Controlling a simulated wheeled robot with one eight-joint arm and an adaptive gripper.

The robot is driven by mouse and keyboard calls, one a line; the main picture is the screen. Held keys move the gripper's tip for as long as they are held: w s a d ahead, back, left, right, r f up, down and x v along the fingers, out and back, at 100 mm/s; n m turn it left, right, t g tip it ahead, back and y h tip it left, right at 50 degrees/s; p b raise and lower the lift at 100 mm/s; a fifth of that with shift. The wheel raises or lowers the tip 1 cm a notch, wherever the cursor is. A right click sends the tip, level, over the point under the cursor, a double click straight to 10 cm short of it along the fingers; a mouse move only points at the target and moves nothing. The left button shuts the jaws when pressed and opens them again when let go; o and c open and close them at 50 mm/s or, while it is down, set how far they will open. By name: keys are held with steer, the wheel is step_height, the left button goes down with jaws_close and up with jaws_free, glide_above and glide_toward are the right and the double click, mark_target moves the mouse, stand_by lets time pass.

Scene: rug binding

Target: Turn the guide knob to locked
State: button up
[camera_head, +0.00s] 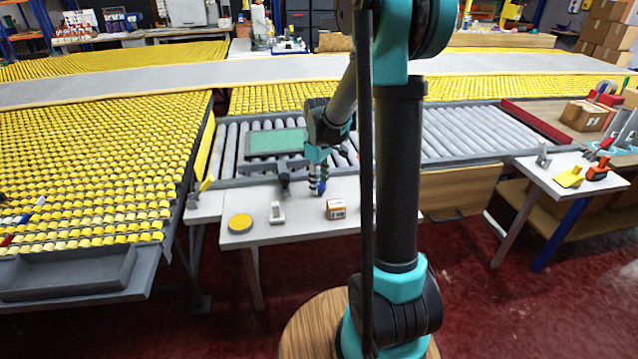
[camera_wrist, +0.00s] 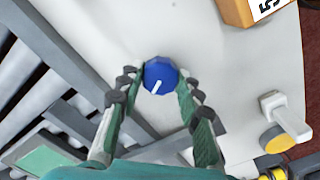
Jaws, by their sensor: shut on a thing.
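The guide knob (camera_wrist: 160,76) is blue with a white pointer line. In the wrist view the line slants down and to the left. The knob sits on the white table (camera_head: 272,231), and in the head view it (camera_head: 321,187) shows small under my gripper. My gripper (camera_wrist: 158,88) is shut on the knob, with one finger on each side of it. In the head view my gripper (camera_head: 317,180) points down at the table's back edge. I see no locked marking around the knob.
A small box (camera_head: 336,209), a white and grey block (camera_head: 277,213) and a yellow disc (camera_head: 240,222) are on the same table. A dark post (camera_head: 284,184) stands left of my gripper. The roller conveyor (camera_head: 455,137) with a green panel (camera_head: 277,142) lies behind.

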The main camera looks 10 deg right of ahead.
mark_target(319, 184)
steer(key=shift+n, duration=0.3)
steer(key=o, duration=1.2)
steer(key=shift+c, duration=0.2)
step_height(319, 184, up, 12)
